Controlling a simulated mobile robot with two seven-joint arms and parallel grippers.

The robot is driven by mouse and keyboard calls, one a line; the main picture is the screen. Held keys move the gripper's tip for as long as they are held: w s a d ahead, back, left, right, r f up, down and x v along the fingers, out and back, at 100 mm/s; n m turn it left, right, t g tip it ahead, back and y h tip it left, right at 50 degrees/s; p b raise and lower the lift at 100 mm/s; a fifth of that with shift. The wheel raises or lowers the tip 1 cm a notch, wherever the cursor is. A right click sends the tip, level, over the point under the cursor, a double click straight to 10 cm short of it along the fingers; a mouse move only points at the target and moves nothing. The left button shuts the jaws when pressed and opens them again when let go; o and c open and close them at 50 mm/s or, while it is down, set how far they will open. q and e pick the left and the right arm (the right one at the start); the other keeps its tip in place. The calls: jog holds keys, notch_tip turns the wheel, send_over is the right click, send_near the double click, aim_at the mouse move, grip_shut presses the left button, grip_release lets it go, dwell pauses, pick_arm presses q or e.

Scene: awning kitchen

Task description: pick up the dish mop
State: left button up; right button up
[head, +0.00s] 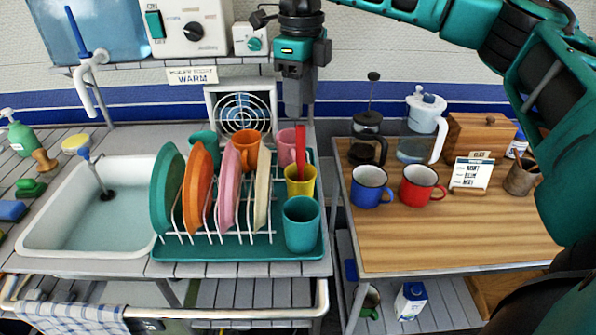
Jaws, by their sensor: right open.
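A thin white rod with a blue end (85,154) leans in the sink (30,230), its dark lower end at the water. It may be the dish mop, but I cannot tell for sure. A red handle (300,142) stands upright in a yellow cup (301,181) at the right of the dish rack; its lower end is hidden. My right gripper (293,108) points down above the back of the rack, in front of the wall, right of the sink. It is open and holds nothing visible. My left gripper is out of view.
Plates stand in the teal dish rack (220,250), with mugs and a teal cup (301,222) around them. The wooden table (450,240) holds mugs and a coffee press (368,128).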

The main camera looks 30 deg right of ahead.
aim_at(302, 126)
notch_tip(302, 126, down, 3)
jog(key=shift+f, duration=0.2)
jog(key=f, duration=0.2)
jog(key=s+f, duration=0.1)
jog(key=f, duration=0.1)
jog(key=shift+a, duration=0.2)
jog(key=shift+w+f, duration=0.1)
jog(key=shift+f, duration=0.6)
jog(key=shift+c, duration=0.5)
grip_shut()
